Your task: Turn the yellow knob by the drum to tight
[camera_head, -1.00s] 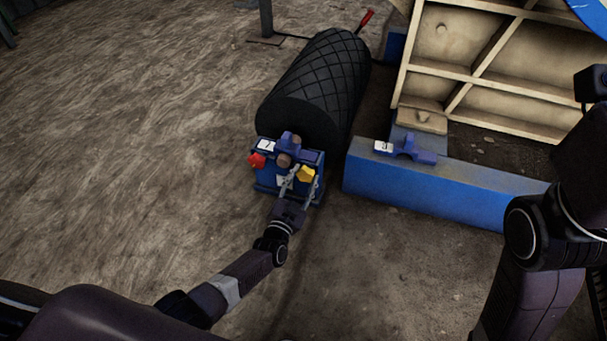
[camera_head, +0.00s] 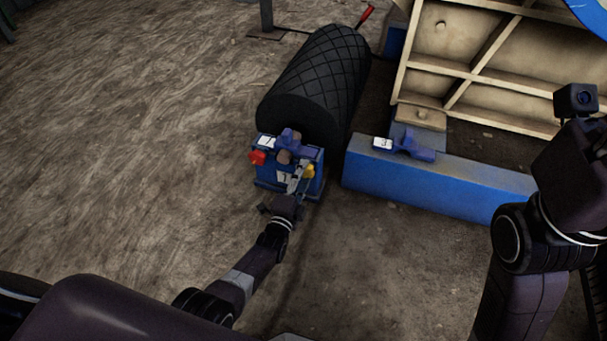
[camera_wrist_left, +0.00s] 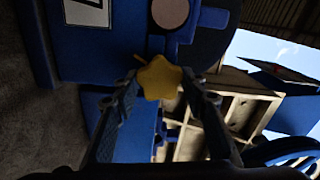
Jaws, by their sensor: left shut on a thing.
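The yellow knob (camera_head: 309,171) sits on the right part of the blue bearing block (camera_head: 265,178) at the near end of the black drum (camera_head: 318,85). My left gripper (camera_head: 298,178) is at the knob and partly covers it. In the left wrist view the star-shaped yellow knob (camera_wrist_left: 159,77) lies between the two fingertips of my left gripper (camera_wrist_left: 158,84), which is shut on it. A small pointed tab shows at the knob's upper left. A red knob (camera_head: 257,157) is on the left side of the same block. My right gripper is not clearly in view.
A blue beam (camera_head: 440,184) with another bearing bracket (camera_head: 414,149) lies to the right of the drum. The cream ribbed crusher frame (camera_head: 480,65) stands behind it. A red-handled lever (camera_head: 366,15) is beyond the drum. Bare floor (camera_head: 130,130) is open at the left.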

